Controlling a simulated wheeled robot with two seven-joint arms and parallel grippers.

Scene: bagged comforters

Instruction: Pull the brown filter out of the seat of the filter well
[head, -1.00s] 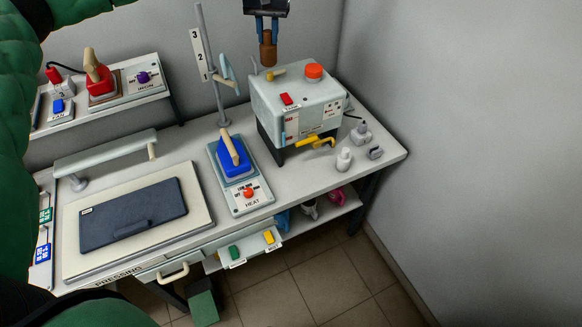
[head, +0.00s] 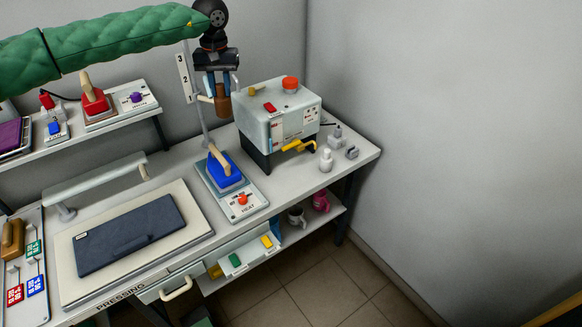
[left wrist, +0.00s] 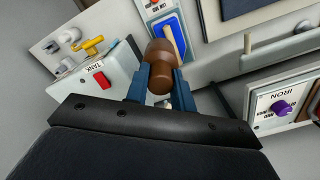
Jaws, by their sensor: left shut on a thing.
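In the left wrist view the filter (left wrist: 160,62) sits between the two blue fingers (left wrist: 160,82), with the tank unit (left wrist: 95,80) off to the left. The filter looks clear of the tank unit. I cannot make out the well's seat. My right gripper is not in view.
A blue iron (head: 224,170) is on the heat base in front. White bottles (head: 326,160) stand right of the tank unit. The pressing board (head: 185,215) fills the table's left half.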

